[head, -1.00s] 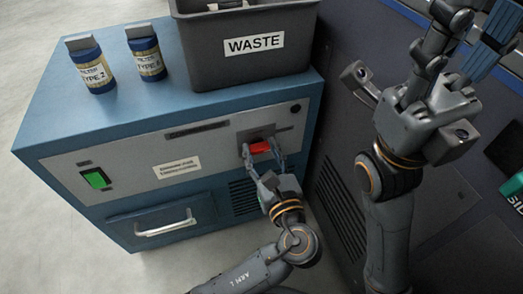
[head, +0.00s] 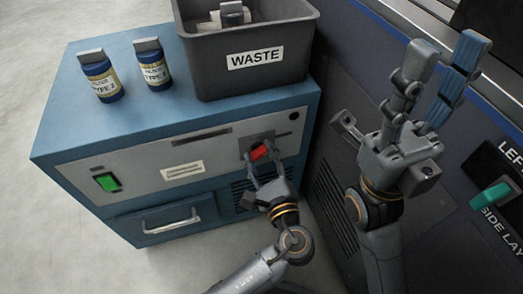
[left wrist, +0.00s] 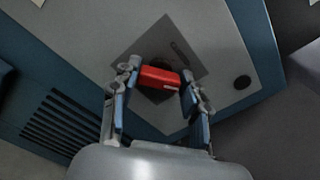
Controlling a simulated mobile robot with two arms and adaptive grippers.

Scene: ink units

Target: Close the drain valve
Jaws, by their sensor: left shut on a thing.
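The drain valve's red handle (head: 260,152) sits on a dark square plate on the front of the blue cabinet. In the head view it slants, its right end higher. The red handle also shows in the left wrist view (left wrist: 158,78), lying between the two fingers. My left gripper (head: 261,157) is shut on the handle; its fingers also show in the left wrist view (left wrist: 155,90). A slanted mark is on the plate (left wrist: 180,51) beside the handle. My right gripper (head: 448,55) is open and empty, raised at the right, well away from the valve.
A grey WASTE bin (head: 290,75) and two blue bottles, one left (head: 102,82) and one right (head: 153,70), stand on the cabinet top (head: 75,125). A green switch (head: 107,182) and a drawer handle (head: 170,222) are on its front. A dark machine with a teal handle (head: 490,198) is at right.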

